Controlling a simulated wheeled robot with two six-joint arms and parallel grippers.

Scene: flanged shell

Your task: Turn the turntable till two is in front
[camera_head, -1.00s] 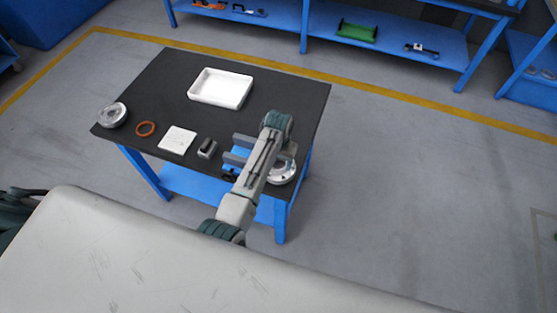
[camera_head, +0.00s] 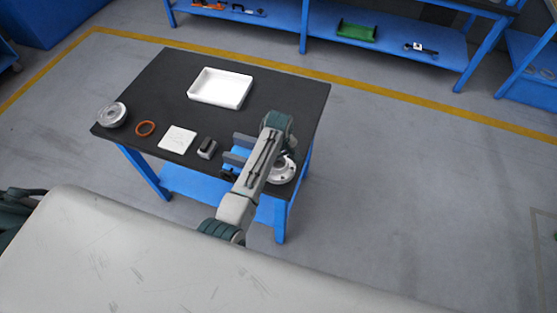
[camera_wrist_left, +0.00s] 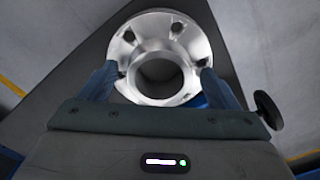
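A silver flanged shell (camera_head: 284,169) with a round central opening and holes in its rim sits at the table's right front corner, partly hidden by my left arm. In the left wrist view the shell (camera_wrist_left: 139,90) lies straight ahead, its rim between the two spread fingers. My left gripper (camera_wrist_left: 158,70) is open, a fingertip at each side of the rim; I cannot tell whether they touch it. No separate turntable and no numeral can be made out. My right gripper is not in view.
The table's middle is clear. Blue shelving (camera_head: 395,42) stands behind.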

